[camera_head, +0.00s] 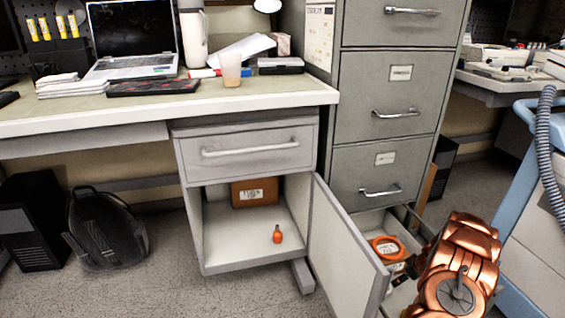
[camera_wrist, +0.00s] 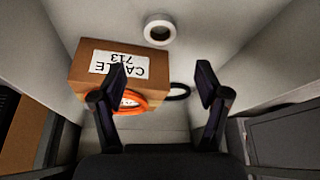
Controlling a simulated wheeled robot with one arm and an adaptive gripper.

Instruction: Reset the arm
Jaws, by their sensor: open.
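My copper-coloured arm (camera_head: 458,262) reaches over the open bottom drawer (camera_head: 352,222) of the filing cabinet in the head view. My gripper (camera_wrist: 162,82) shows in the wrist view with its two dark fingers wide apart and nothing held between them. It points into the drawer. Beyond the left finger is a brown cardboard box (camera_wrist: 92,62) with a "CABLE 713" label. An orange cable coil (camera_wrist: 131,101) lies against the box, partly hidden by that finger. The orange coil (camera_head: 385,246) also shows in the drawer in the head view. The gripper's fingertips are not clear in the head view.
A white tape roll (camera_wrist: 160,28) and a black ring (camera_wrist: 179,91) are also in the drawer. The cabinet door (camera_head: 343,245) stands open beside the drawer. An orange object (camera_head: 277,235) and a box (camera_head: 254,192) are inside that cabinet. A blue cart (camera_head: 528,225) is close on the right.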

